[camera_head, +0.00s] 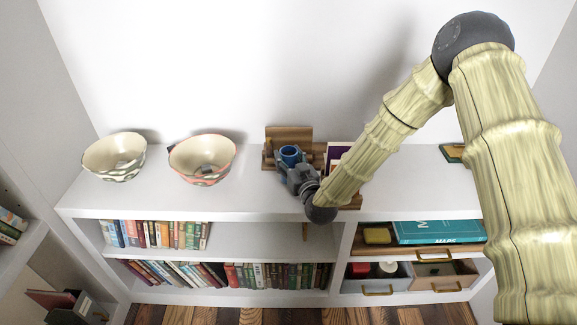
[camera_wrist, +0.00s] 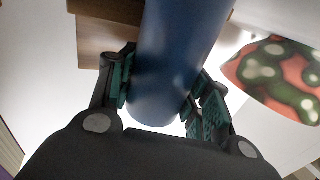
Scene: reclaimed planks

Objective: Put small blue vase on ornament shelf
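The small blue vase (camera_head: 291,154) is at my gripper on top of the white shelf unit, in front of a small wooden stand (camera_head: 289,134). In the wrist view the blue vase (camera_wrist: 178,60) fills the space between the two finger pads of my gripper (camera_wrist: 165,95). The left pad touches or nearly touches its side, and the right pad lies close against the other side. My gripper (camera_head: 298,172) also shows in the head view, partly hiding the vase's lower part. Whether the vase's base rests on the wood is hidden.
Two patterned bowls, one green-marked (camera_head: 115,157) and one red-rimmed (camera_head: 203,158), stand to the left on the white top (camera_head: 245,200). Rows of books (camera_head: 160,235) fill the lower shelves. A teal book (camera_head: 438,231) and drawers (camera_head: 440,275) are at right. The front top is clear.

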